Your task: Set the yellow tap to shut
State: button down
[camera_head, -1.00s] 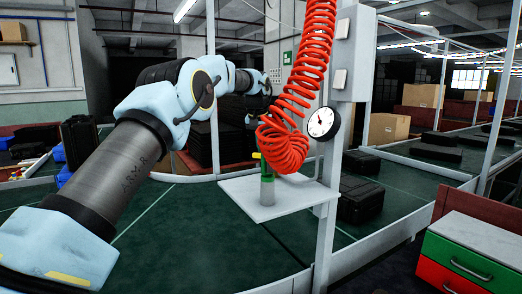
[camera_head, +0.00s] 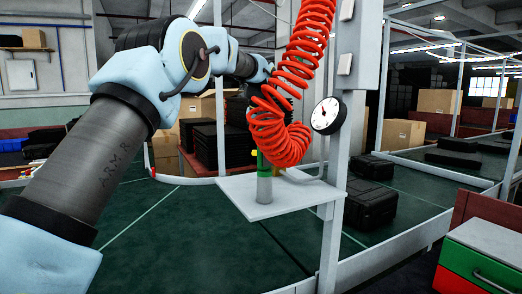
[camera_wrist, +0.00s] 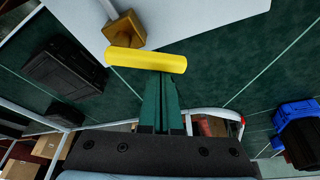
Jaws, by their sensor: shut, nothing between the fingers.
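The yellow tap's bar-shaped handle (camera_wrist: 146,60) lies nearly level across the upper middle of the wrist view. Its brass-coloured body (camera_wrist: 125,30) stands against a white plate (camera_wrist: 210,15). My gripper (camera_wrist: 160,74) is shut and empty, its dark green fingers together with their tips at the handle's lower edge. I cannot tell whether they touch it. In the head view, a small yellow bit (camera_head: 254,153) shows beside a green part above a grey post (camera_head: 264,188) on the white shelf (camera_head: 290,203). My gripper there is largely hidden by the red hose.
A coiled red hose (camera_head: 298,75) hangs over the shelf, close to my wrist. A dial gauge (camera_head: 327,115) and a grey upright post (camera_head: 335,215) stand right of it. Black cases (camera_head: 371,204) lie behind. A drawer unit (camera_head: 480,255) is at the lower right.

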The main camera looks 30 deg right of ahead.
jog(key=shift+s+a+n, duration=0.35)
jog(key=shift+n, duration=0.45)
jog(key=shift+s+a, duration=0.2)
jog(key=shift+a, duration=0.1)
jog(key=shift+s+a, duration=0.15)
jog(key=shift+s, duration=0.45)
